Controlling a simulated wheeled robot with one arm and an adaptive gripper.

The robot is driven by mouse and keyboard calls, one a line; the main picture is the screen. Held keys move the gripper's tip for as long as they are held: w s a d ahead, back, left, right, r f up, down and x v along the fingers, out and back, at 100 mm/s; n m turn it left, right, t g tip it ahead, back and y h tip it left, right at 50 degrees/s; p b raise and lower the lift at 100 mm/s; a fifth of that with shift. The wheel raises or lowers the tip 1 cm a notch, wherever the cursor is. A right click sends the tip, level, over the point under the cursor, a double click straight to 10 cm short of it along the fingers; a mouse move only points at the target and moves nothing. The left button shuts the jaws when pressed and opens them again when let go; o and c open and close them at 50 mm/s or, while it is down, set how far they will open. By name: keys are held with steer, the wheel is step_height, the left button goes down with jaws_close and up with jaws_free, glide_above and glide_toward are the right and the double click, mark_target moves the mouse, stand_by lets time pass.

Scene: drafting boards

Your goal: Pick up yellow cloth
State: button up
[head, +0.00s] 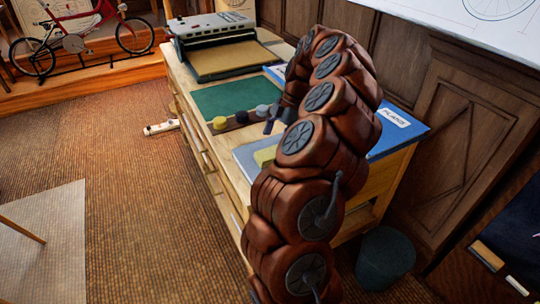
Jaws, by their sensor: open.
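A yellow cloth (265,156) lies on a light blue sheet or folder (246,158) near the front of the wooden drawer cabinet. My arm hides its right side. My gripper (273,119) is above the cabinet top, beyond the cloth in the picture and apart from it. Its dark fingers are small and partly hidden by my arm; they look open, with nothing seen between them.
A green mat (232,97) and a grey machine (212,42) lie farther back. A blue "PLANS" folder (408,136) is at right. A dark bin (385,258) stands on the floor.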

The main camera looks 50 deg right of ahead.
mark_target(270, 152)
steer(key=x, duration=0.2)
steer(key=shift+s+a+f+p, duration=0.15)
steer(key=shift+a+f+p, duration=0.15)
steer(key=shift+f, duration=0.05)
steer(key=shift+a+f, duration=0.15)
steer(key=shift+f, duration=0.5)
steer(key=shift+c, duration=0.3)
steer(key=c, duration=1.1)
steer(key=shift+r, duration=0.1)
steer(key=shift+r+b, duration=0.35)
steer(key=shift+r, duration=1.3)
steer(key=shift+s, duration=0.1)
steer(key=s+a+b, duration=0.1)
steer(key=s, duration=0.4)
steer(key=s+a+r+b, duration=0.1)
steer(key=s+a, duration=0.1)
steer(key=s, duration=0.3)
steer(key=s+a+b, duration=0.1)
steer(key=s+a, duration=0.1)
steer(key=s, duration=0.2)
steer(key=shift+s+r, duration=0.3)
steer(key=shift+s, duration=0.1)
